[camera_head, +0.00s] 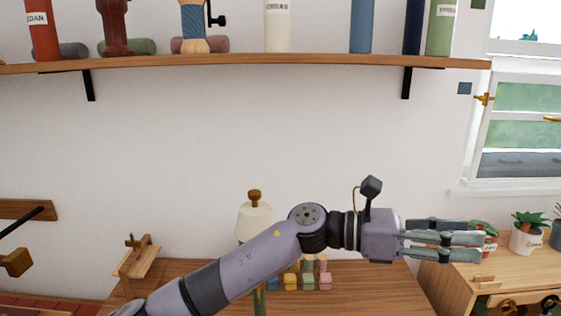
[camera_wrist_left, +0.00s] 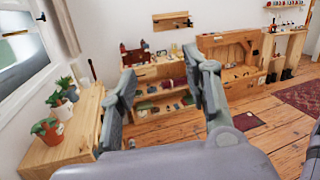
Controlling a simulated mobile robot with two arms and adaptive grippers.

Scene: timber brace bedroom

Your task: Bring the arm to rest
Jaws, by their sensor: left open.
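My left arm (camera_head: 240,258) reaches across the head view from the lower left, in front of the wall and above a wooden table. Its left gripper (camera_head: 478,238) points right, toward the plants by the window. The fingers are apart and nothing is between them. In the left wrist view the open left gripper (camera_wrist_left: 160,78) shows its two fingers spread, with the far room visible between them.
A potted plant (camera_head: 527,235) stands on a cabinet at right. Open floor (camera_wrist_left: 270,118) shows in the wrist view.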

